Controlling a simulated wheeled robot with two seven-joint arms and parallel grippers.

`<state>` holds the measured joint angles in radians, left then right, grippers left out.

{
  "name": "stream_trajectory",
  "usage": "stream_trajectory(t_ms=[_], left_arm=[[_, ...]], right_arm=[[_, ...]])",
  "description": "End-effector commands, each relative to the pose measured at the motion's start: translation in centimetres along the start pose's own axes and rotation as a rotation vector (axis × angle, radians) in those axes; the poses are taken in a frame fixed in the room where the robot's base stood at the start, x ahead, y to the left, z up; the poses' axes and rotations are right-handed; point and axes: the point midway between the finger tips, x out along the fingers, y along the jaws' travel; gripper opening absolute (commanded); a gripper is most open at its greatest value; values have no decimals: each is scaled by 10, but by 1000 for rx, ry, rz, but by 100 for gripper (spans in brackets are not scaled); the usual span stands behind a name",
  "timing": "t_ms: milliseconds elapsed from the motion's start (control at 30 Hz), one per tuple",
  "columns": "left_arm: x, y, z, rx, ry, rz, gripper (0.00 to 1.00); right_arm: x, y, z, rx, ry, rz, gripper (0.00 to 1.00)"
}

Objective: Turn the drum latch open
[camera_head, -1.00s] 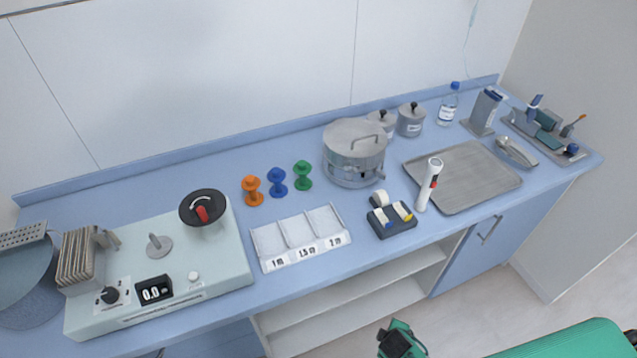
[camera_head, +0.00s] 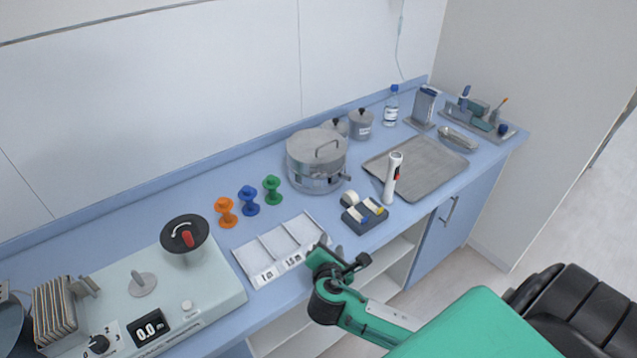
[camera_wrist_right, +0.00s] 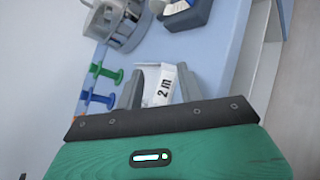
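The metal drum (camera_head: 316,160) stands on the blue counter with its lid and handle on top. A small latch fitting (camera_head: 346,177) sticks out at its lower right side; whether it is turned open cannot be told. The drum's lower part also shows at the upper left of the right wrist view (camera_wrist_right: 118,22). My right gripper (camera_head: 343,250) is over the counter's front edge, in front of the labelled tray and apart from the drum. In the right wrist view its fingers (camera_wrist_right: 160,75) are apart with nothing held, the tray label showing between them. My left gripper is not in view.
Orange, blue and green spools (camera_head: 273,190) stand left of the drum. A metal tray (camera_head: 418,166) lies to the right.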

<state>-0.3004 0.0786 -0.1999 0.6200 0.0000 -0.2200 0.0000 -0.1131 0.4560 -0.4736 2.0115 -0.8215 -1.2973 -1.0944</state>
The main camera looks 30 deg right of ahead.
Motion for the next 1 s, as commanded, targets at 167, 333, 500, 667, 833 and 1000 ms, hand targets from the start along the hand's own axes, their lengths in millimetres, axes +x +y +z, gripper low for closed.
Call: stream_trajectory(t_ms=[167, 333, 500, 667, 833, 1000], left_arm=[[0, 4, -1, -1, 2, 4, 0], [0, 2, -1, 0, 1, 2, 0], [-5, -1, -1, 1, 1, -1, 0], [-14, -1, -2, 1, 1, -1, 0], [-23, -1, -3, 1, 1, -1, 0], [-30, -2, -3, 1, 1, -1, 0]], right_arm=[[32, 36, 21, -385, -183, 151, 38], [44, 54, 30, -589, -288, 210, 38], [55, 60, 35, -619, -303, 216, 38], [81, 70, 42, -617, -304, 215, 38], [114, 80, 50, -614, -302, 213, 38], [143, 88, 55, -614, -301, 214, 38]])
